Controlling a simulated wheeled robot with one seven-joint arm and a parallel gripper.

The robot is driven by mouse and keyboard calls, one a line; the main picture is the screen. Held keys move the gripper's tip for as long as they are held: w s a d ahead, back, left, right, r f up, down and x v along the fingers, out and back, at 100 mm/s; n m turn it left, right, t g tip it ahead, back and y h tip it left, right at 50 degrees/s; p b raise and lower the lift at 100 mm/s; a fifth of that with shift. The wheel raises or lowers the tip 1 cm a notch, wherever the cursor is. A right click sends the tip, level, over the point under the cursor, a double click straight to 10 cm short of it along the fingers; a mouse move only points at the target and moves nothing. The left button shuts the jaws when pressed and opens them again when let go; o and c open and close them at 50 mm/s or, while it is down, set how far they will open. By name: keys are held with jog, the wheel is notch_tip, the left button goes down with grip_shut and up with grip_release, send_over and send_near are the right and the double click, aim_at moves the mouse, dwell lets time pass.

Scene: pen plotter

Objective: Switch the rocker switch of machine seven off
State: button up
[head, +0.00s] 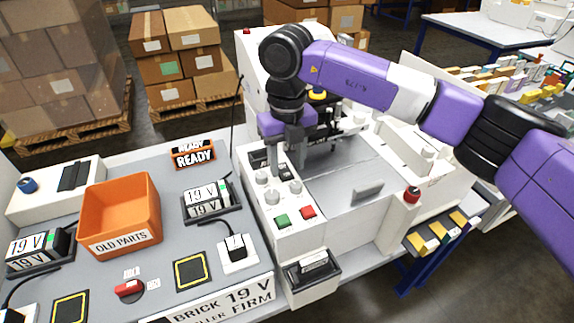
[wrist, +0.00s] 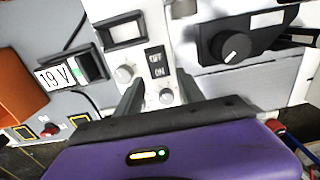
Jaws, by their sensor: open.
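The rocker switch (wrist: 155,62) is a small black block on the white control panel, marked OFF on its upper half and ON on its lower half in the wrist view. Which half is pressed in is hard to tell. My gripper (wrist: 160,77) is open and empty, with one dark finger on each side below the switch in that view. In the head view my gripper (head: 292,168) points down over the panel of the white machine (head: 312,237), and its fingers partly cover the switch area. Contact with the panel cannot be made out. No number seven is readable.
Pale knobs (wrist: 124,73) and a dark framed window (wrist: 122,30) sit close to the switch. A green button (head: 282,220) and a red button (head: 308,212) are nearer the panel's front. An orange bin (head: 120,212) and power bricks (head: 211,199) stand on the left table.

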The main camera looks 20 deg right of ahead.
jog(key=shift+f, duration=0.95)
jog(key=shift+c, duration=0.4)
